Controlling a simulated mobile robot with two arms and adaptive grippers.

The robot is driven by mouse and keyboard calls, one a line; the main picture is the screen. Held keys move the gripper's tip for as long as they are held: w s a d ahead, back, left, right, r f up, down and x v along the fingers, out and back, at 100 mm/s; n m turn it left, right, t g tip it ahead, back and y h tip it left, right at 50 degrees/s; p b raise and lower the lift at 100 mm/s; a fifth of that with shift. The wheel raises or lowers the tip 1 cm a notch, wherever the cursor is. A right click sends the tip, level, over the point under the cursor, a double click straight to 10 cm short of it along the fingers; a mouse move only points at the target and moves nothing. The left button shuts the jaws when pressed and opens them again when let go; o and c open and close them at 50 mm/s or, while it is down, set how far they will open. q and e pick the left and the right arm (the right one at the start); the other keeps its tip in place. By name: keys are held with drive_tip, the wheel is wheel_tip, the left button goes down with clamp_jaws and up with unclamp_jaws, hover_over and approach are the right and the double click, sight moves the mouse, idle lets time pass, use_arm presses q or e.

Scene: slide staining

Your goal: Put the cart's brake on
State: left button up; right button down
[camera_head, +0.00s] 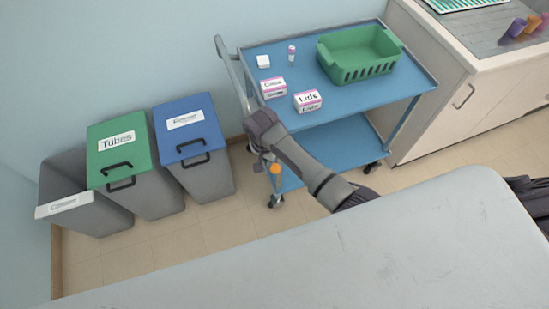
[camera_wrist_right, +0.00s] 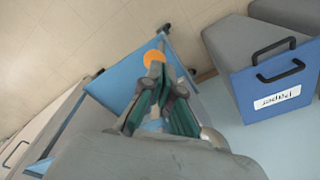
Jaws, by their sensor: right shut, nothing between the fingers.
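The blue cart (camera_head: 340,104) stands against the wall with its grey push handle (camera_head: 233,75) at its left end. A round orange knob (camera_head: 275,169), which looks like the brake's, is by the cart's near left leg, above a caster (camera_head: 275,201). The knob also shows in the right wrist view (camera_wrist_right: 153,57), just beyond my fingertips. My right gripper (camera_head: 262,160) points down beside the cart's left end, close to the knob; its fingers (camera_wrist_right: 166,84) are shut and empty. I cannot tell whether they touch the knob. My left gripper is out of view.
A green basket (camera_head: 360,68), labelled boxes (camera_head: 308,101) and a small bottle (camera_head: 291,54) stand on the cart. Lidded bins, blue (camera_head: 190,122) and green (camera_head: 120,141), stand left of it. A grey table (camera_head: 400,236) fills the foreground. A counter (camera_head: 480,90) stands right.

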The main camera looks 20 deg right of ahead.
wheel_tip(320, 180, up, 7)
drive_tip(key=shift+s+a, duration=0.25)
drive_tip(key=shift+a, duration=0.05)
idle(0.4)
drive_tip(key=s+d+f+n+b, duration=0.15)
drive_tip(key=s+f, duration=0.25)
drive_tip(key=f, duration=0.5)
drive_tip(key=s+d+f+n+b, duration=0.1)
drive_tip(key=s+d+f+n, duration=0.1)
drive_tip(key=s+f, duration=0.5)
drive_tip(key=s+d+f+n+b, duration=0.1)
drive_tip(key=s+f+n, duration=0.1)
drive_tip(key=f, duration=1)
drive_tip(key=s+d+f+n+b, duration=0.1)
drive_tip(key=s+d+f+n, duration=0.1)
drive_tip(key=s+f, duration=0.3)
drive_tip(key=s+d+f+n, duration=0.2)
drive_tip(key=s+f, duration=0.2)
drive_tip(key=s, duration=0.9)
drive_tip(key=s+d+f+n+b, duration=0.1)
drive_tip(key=s+f, duration=0.4)
drive_tip(key=s, duration=0.5)
drive_tip(key=shift+d+f+n+y+b, duration=0.3)
drive_tip(key=shift+d+n+y, duration=0.1)
drive_tip(key=shift+d+n, duration=0.45)
